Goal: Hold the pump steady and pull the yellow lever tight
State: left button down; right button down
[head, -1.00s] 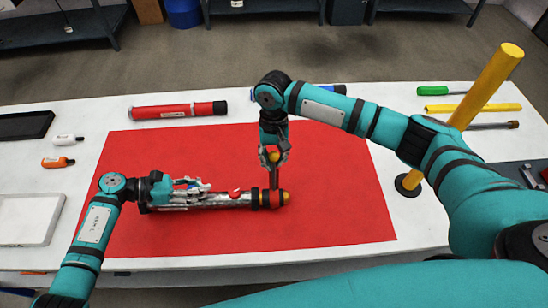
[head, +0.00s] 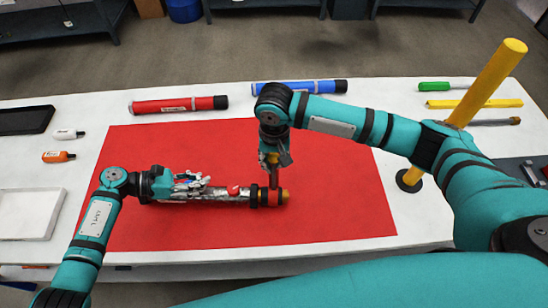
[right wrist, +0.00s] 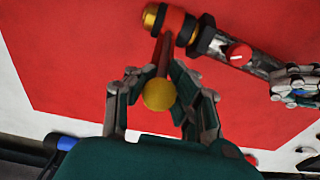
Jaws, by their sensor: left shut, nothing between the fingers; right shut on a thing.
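The pump (head: 222,196) lies on its side on the red mat. It has a silver body, black bands, a red section and a gold end cap (head: 285,196). Its lever stands up near that end, with a red shaft (right wrist: 162,52) and a yellow ball knob (right wrist: 159,94). My right gripper (head: 273,160) is shut on the lever, its fingers around the shaft beside the knob. My left gripper (head: 200,184) is shut at the pump's left part, with nothing between its fingers; it also shows in the right wrist view (right wrist: 296,85). It partly hides the pump body.
The red mat (head: 330,215) is clear around the pump. A red tube (head: 178,105) and a blue tube (head: 298,87) lie behind it. A yellow post (head: 487,82) stands at right. White and orange bottles (head: 58,156) and trays are at left.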

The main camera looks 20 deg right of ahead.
jog(key=shift+s+d, duration=0.1)
jog(key=shift+d, duration=0.1)
jog(key=shift+d+r, duration=0.1)
jog(key=shift+r, duration=0.2)
jog(key=shift+r, duration=0.35)
jog(key=c, duration=1.1)
grip_release()
jog(key=o, duration=0.4)
jog(key=shift+s+a+r, duration=0.1)
jog(key=shift+a+r, duration=0.05)
jog(key=shift+r, duration=1.6)
jog(key=shift+s+a+r, duration=0.1)
jog(key=shift+a+r, duration=0.05)
jog(key=shift+r, duration=1.55)
